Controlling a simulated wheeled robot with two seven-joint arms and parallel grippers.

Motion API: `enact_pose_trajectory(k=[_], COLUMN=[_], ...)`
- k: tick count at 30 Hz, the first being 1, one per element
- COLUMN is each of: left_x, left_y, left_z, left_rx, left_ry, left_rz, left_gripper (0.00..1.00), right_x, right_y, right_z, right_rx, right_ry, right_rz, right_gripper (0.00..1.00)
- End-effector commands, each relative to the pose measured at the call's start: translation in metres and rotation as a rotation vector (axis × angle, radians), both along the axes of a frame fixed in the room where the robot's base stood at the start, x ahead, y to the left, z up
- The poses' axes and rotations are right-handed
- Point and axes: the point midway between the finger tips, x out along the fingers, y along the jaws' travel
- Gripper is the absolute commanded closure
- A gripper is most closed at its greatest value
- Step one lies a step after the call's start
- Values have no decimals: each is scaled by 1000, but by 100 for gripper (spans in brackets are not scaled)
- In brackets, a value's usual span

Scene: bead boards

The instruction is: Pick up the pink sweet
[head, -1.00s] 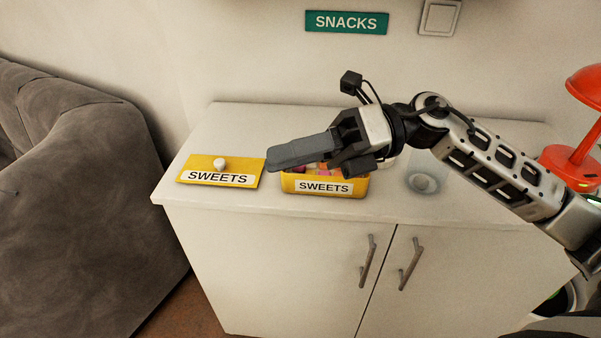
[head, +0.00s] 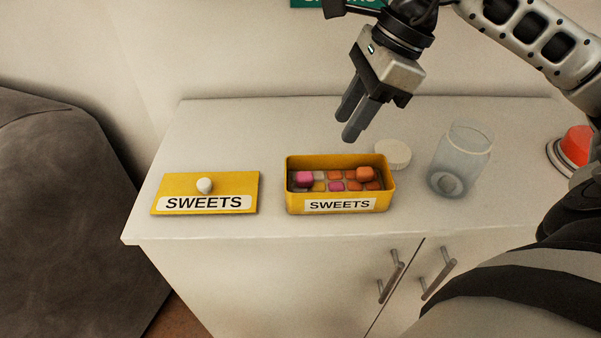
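A pink sweet (head: 304,178) lies at the left end of the open yellow box (head: 292,200) labelled SWEETS, and appears to sit higher than its neighbours. A second pink sweet (head: 336,186) lies lower, near the middle of the box. My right gripper (head: 348,128) is above and behind the box, pointing down, apart from all the sweets. Its two dark fingers stand a little apart with nothing between them. My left gripper is out of view.
The box's yellow lid (head: 185,189) with a white knob lies on the white cabinet top (head: 275,222) to the left. A white round lid (head: 393,154) and a translucent jar (head: 460,160) stand to the right. Orange, yellow and pale sweets share the box. A grey sofa (head: 70,220) is left of the cabinet.

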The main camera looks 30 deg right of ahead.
Motion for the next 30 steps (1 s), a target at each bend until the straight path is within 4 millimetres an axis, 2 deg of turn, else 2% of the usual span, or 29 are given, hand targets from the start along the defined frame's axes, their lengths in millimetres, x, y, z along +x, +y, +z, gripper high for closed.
enact_pose_trajectory(k=[3,7,14,19,24,30], left_x=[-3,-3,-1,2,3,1], left_y=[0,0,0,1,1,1], left_z=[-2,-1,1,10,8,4], left_rx=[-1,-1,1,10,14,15], left_ry=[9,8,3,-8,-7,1], left_rz=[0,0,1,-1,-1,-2], left_gripper=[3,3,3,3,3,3], right_x=[4,8,11,16,21,22], right_y=[10,17,23,35,41,42], right_z=[-25,-43,-57,-78,-97,-100], right_rx=[4,4,5,7,3,3], right_ry=[5,3,1,3,2,-1], right_rz=[4,3,2,3,0,0], right_gripper=[67,67,67,67,67,67])
